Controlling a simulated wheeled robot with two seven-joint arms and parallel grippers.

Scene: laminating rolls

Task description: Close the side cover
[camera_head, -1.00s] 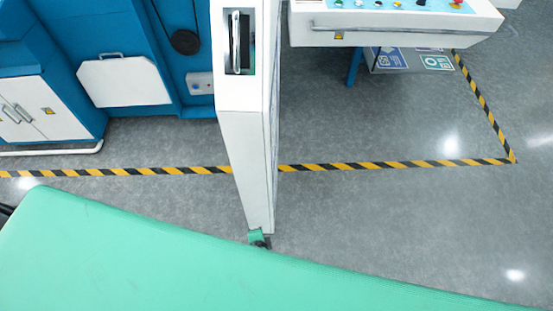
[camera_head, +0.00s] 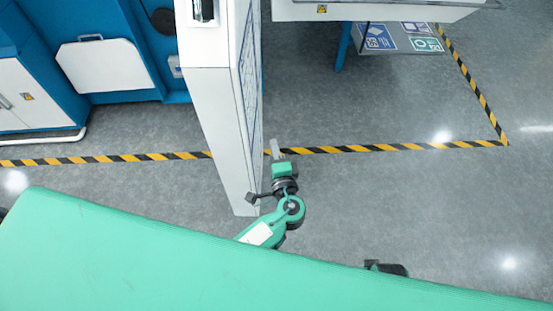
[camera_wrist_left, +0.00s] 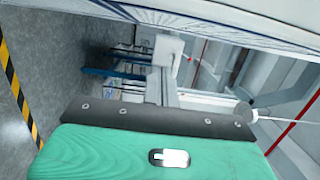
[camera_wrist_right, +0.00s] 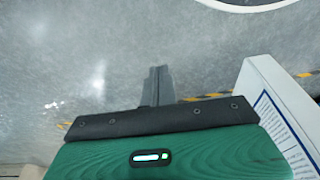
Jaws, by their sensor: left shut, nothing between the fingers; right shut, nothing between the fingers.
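The side cover (camera_head: 215,110) is a tall white panel standing out from the blue machine, swung open, with a handle slot at its top and a blue-lined face on its right. My left gripper (camera_head: 275,147) is shut and empty, just right of the cover's lower part. I cannot tell whether it touches the cover. In the left wrist view its closed fingers (camera_wrist_left: 165,70) point ahead, below a long pale panel along the top. My right gripper (camera_wrist_right: 157,85) is shut and empty over grey floor in the right wrist view, with a white blue-lined panel to its right.
The blue machine (camera_head: 115,20) with white doors stands at the back left. A white control console (camera_head: 375,10) stands at the upper right. Yellow-black floor tape (camera_head: 380,147) crosses the floor, which is open to the right of the cover.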

